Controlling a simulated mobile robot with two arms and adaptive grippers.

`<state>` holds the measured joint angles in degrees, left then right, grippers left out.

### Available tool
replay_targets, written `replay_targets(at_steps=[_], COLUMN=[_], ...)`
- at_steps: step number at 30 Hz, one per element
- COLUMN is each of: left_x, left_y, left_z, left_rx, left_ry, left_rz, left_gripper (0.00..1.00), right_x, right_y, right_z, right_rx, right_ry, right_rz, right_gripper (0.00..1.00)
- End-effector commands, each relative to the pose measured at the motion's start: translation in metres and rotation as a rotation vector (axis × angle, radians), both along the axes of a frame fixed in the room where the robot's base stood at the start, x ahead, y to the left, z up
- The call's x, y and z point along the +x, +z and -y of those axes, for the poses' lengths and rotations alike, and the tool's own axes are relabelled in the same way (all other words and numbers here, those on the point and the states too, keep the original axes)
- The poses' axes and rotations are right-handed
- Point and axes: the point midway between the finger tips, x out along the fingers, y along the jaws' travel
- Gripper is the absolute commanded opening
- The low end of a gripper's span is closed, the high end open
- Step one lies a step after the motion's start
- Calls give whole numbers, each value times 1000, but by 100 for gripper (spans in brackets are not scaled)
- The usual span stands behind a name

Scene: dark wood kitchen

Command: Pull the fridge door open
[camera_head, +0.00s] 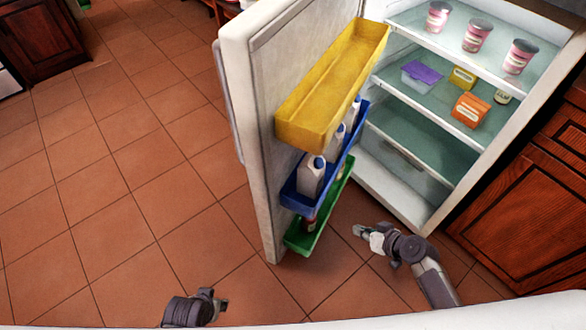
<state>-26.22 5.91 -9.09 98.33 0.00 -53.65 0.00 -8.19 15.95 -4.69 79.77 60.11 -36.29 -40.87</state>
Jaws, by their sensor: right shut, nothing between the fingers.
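The white fridge door (250,130) stands wide open, swung out to the left of the fridge (405,195). Its long handle (228,103) is on the door's outer left side. The door's inner side carries a yellow bin (330,85), a blue bin (300,200) and a green bin (300,238). My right gripper (359,232) is shut and empty, in front of the open fridge and to the right of the door's lower end. My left gripper (220,299) is at the bottom, left of the door and apart from it; its fingers are too small to judge.
Fridge shelves hold pink tubs (477,35), a purple-lidded container (421,74) and an orange box (470,109). White bottles (311,175) stand in the blue bin. Dark wood cabinets (525,200) are at the right. Tiled floor (120,190) at the left is clear.

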Motion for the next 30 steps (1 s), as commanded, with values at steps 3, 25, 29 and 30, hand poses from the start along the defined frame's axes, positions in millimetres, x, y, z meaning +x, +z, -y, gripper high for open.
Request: replay_targets(at_steps=[3, 25, 29, 30], left_x=[19, -12, -22, -24], left_y=[21, 114, 114, 114], left_z=[3, -6, -9, -9], left_rx=[-9, 2, 12, 14], left_ry=[4, 17, 21, 22], left_rz=[61, 53, 5, -5], left_gripper=[40, 40, 40, 40], right_x=[45, 51, 66, 71], right_y=[58, 238, 238, 237], right_z=[-22, -114, -139, -146], right_rx=[110, 299, 299, 297], right_ry=[143, 529, 529, 528], right_rz=[236, 761, 761, 761], right_gripper=[0, 0, 0, 0])
